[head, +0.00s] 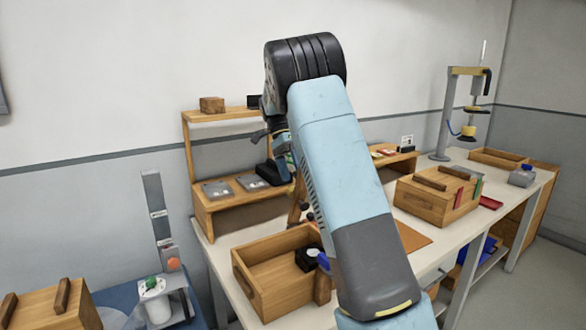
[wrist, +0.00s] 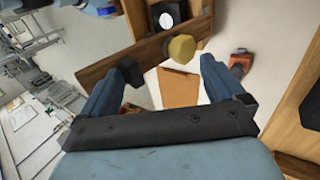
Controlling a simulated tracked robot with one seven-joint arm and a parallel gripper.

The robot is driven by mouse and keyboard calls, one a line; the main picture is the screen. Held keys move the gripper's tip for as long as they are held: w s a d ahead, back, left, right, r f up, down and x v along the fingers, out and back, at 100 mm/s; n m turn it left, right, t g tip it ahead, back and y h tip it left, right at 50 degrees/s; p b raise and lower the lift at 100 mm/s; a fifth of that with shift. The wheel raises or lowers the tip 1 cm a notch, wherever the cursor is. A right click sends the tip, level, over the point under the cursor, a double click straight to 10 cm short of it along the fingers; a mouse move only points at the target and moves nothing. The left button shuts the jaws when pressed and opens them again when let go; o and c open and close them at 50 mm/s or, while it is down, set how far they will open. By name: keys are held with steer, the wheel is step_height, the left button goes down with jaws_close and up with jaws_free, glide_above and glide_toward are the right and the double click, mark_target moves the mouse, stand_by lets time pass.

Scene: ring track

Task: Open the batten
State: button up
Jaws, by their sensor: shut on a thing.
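A long brown wooden bar, which I take to be the batten (wrist: 150,53), runs slantwise across the wrist view. A yellow knob (wrist: 181,48) stands on it. My gripper (wrist: 185,68) has its two fingers spread on either side of the knob, the left dark fingertip overlapping the bar. It is shut on the batten, though the exact contact is hard to see. In the head view a narrow brown wooden piece (head: 296,203) shows beside my arm, perhaps the same bar. My arm hides most of the gripper there.
An open wooden box (head: 262,288) with a black item inside stands on the bench below my arm. A wooden shelf (head: 215,119) stands behind. A box with brown bars (head: 425,203) and a press stand (head: 444,110) are to the right. White bench top shows between them.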

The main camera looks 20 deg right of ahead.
steer(key=shift+w+a+f, duration=0.15)
steer(key=shift+a+f, duration=0.1)
steer(key=shift+c, duration=0.2)
steer(key=shift+w+r, duration=0.15)
steer(key=shift+r, duration=0.05)
steer(key=shift+c, duration=0.7)
steer(key=v, duration=0.5)
steer(key=shift+w+d+r, duration=0.1)
steer(key=shift+w+r, duration=0.05)
steer(key=shift+r, duration=0.2)
steer(key=c, duration=0.4)
steer(key=shift+w+r, duration=0.25)
steer(key=shift+r, duration=0.35)
steer(key=shift+s+r, duration=0.1)
